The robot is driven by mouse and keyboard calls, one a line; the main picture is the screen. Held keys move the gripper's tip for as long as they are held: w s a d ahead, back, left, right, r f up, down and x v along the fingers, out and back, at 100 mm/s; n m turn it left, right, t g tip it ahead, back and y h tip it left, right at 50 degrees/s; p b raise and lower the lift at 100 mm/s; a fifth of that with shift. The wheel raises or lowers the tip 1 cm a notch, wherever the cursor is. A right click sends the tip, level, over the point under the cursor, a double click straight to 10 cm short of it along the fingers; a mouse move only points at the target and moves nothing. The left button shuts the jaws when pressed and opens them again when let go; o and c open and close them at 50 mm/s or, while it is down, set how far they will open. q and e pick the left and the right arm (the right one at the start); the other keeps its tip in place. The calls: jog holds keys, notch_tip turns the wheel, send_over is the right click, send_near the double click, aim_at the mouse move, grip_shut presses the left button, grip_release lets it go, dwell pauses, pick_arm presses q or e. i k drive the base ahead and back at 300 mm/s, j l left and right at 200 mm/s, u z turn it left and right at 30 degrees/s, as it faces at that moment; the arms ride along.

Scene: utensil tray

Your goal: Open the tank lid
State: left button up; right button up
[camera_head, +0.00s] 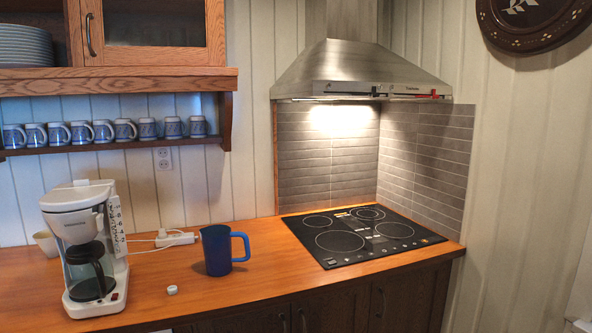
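A white coffee maker (84,248) stands on the left part of the wooden counter, with a dark glass carafe (90,272) in its lower bay. The tank lid (78,195) is the white top of the machine and appears closed. A blue pitcher (218,250) with its handle to the right stands upright on the counter, right of the machine. Neither of my grippers shows in the head view.
A small white round object (172,290) lies between machine and pitcher. A white power strip (176,239) with cables lies behind. A black cooktop (360,234) is at the right. A mug shelf (110,146) hangs above the coffee maker. The front counter is mostly clear.

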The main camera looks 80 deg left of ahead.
aim_at(79, 183)
jog(key=i+u, duration=0.15)
jog(key=u, duration=2.2)
